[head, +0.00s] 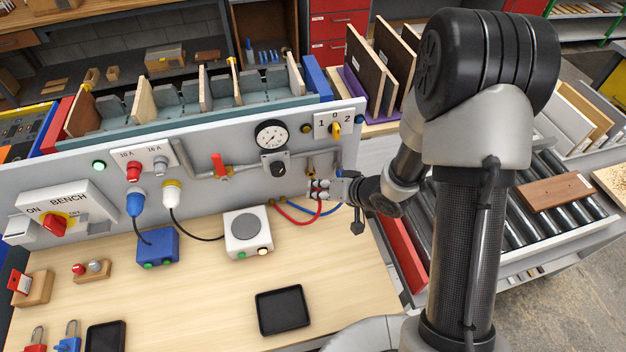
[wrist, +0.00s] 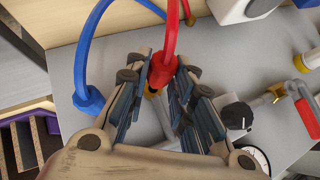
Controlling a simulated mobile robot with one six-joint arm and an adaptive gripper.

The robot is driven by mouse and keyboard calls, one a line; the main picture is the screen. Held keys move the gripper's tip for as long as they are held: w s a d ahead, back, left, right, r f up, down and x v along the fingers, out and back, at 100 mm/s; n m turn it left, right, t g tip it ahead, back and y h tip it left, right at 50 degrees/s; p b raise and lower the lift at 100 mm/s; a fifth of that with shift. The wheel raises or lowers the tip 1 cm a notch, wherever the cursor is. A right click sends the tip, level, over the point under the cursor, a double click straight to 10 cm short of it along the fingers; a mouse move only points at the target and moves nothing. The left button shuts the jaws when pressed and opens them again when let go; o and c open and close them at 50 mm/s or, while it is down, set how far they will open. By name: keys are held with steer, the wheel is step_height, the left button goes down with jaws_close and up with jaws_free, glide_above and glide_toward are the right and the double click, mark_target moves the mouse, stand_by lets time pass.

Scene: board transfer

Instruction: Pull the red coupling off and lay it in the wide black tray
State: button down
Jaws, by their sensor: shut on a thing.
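The red coupling (wrist: 162,72) sits at the end of a red hose, between the fingers of my gripper (wrist: 163,62) in the wrist view. My gripper is shut on it. A brass fitting (wrist: 152,91) shows just below the coupling; I cannot tell whether the two are still joined. In the head view my gripper (head: 322,189) is at the right end of the grey panel, largely hiding the coupling. A broad black tray (head: 283,311) lies empty on the bench front. A narrower-looking black tray (head: 105,338) is at the left, cut off by the picture edge.
A blue hose with a blue coupling (wrist: 88,98) hangs beside the red one. A white box (head: 248,232) and a blue box (head: 157,247) stand on the bench. A gauge (head: 271,134) and red-handled valve (head: 219,165) are on the panel. Bench around the broad tray is clear.

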steer(key=shift+s+d, duration=0.25)
steer(key=shift+s, duration=0.85)
steer(key=shift+s+d, duration=0.2)
steer(key=shift+s, duration=0.9)
